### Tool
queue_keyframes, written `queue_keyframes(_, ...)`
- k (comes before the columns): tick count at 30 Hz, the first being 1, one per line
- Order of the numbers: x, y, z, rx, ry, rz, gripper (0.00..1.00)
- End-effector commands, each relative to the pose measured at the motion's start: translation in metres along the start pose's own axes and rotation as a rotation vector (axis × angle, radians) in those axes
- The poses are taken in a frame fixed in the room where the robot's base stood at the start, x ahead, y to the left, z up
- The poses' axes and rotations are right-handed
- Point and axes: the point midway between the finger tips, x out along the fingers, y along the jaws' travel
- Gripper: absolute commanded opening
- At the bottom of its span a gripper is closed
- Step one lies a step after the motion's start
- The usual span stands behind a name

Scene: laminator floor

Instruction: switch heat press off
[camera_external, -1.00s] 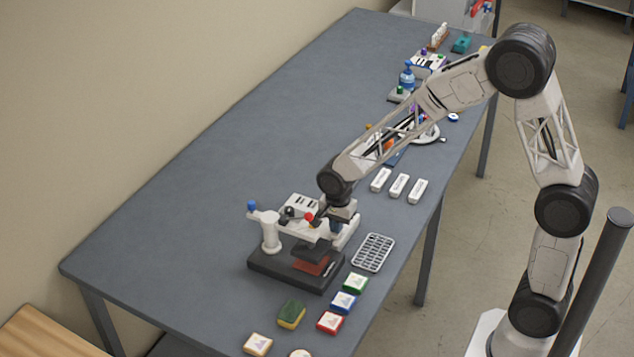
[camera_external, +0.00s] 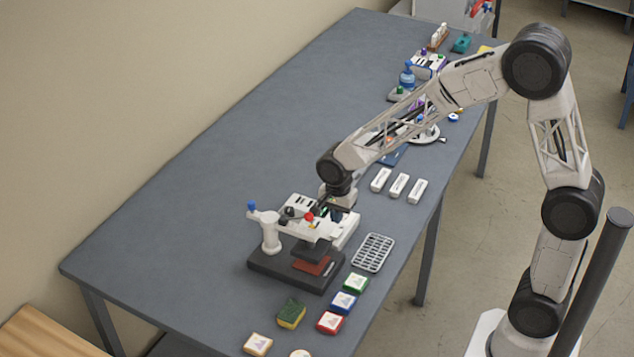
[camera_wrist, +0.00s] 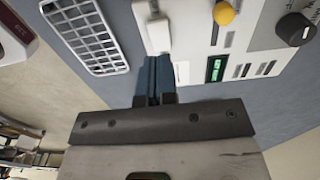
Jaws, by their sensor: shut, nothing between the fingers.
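The heat press (camera_external: 270,262) stands near the table's front end, with a dark base, a raised dark upper plate and a reddish pad under it. A white box with a control panel (camera_external: 345,234) sits right behind it. In the wrist view the white panel (camera_wrist: 258,62) carries a black dial (camera_wrist: 295,29), a yellow knob (camera_wrist: 223,13), a small green display (camera_wrist: 215,69) and a white rocker-like piece (camera_wrist: 154,34). My gripper (camera_wrist: 154,62) is shut and empty, its blue fingertips right by that white piece. I cannot tell whether they touch.
A grey grid rack (camera_external: 373,252) lies right of the press; it also shows in the wrist view (camera_wrist: 85,35). Several coloured blocks (camera_external: 343,302) and a green-yellow sponge (camera_external: 291,314) lie in front. White labelled blocks (camera_external: 398,185) lie behind. The table's left part is clear.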

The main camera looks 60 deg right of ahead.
Motion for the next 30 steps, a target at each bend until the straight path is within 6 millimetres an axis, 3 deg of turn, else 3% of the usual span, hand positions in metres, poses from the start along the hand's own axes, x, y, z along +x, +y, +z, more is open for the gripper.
queue_keyframes(6,-0.042,-0.001,-0.001,0.000,0.001,-0.006,0.00)
queue_keyframes(15,-0.085,-0.002,-0.001,0.001,0.001,-0.007,0.00)
queue_keyframes(21,-0.096,-0.002,-0.001,0.000,0.001,-0.005,0.00)
queue_keyframes(30,-0.098,-0.002,-0.001,0.000,0.001,-0.006,0.00)
